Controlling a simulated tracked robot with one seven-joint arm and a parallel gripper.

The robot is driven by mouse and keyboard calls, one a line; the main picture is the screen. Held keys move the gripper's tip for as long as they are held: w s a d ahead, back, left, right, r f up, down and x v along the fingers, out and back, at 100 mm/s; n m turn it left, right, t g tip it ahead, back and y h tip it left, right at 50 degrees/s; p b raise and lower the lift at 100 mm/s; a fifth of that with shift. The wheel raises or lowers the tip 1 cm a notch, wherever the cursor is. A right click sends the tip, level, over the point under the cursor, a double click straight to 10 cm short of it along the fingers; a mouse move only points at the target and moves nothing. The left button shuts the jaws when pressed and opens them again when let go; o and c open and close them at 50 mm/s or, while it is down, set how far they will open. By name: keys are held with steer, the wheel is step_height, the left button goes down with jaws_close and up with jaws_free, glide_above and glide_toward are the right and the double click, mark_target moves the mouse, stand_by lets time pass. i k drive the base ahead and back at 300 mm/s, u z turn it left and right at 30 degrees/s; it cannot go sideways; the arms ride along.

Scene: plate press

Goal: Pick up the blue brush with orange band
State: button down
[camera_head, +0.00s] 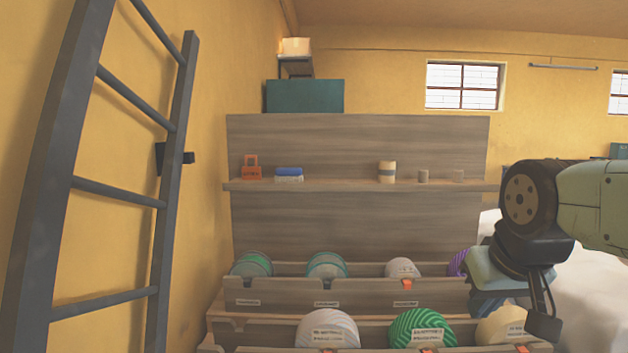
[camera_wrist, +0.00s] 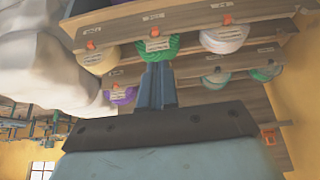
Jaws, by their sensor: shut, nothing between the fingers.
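I cannot make out a blue brush with an orange band in either view. A small blue and white item (camera_head: 289,174) lies on the wooden shelf in the head view, but no orange band shows on it. My gripper (camera_wrist: 157,68) is shut and empty, with its fingers together in front of the storage racks in the wrist view. In the head view its hand (camera_head: 492,272) is at the right, in front of the racks' right end, and hides part of them.
Two wooden racks (camera_head: 262,303) hold several round rolls, green, white and purple. The shelf (camera_head: 335,185) also bears an orange item (camera_head: 251,172), a pale cylinder (camera_head: 387,173) and small grey cups. A dark ladder (camera_head: 165,215) stands at left, a white mass (camera_head: 592,300) at right.

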mark_target(283, 175)
steer(key=z, duration=0.05)
steer(key=k, duration=0.5)
steer(key=u, duration=1.7)
steer(key=i, duration=0.85)
steer(key=z, duration=1.7)
steer(key=i, duration=0.3)
steer(key=z, duration=0.05)
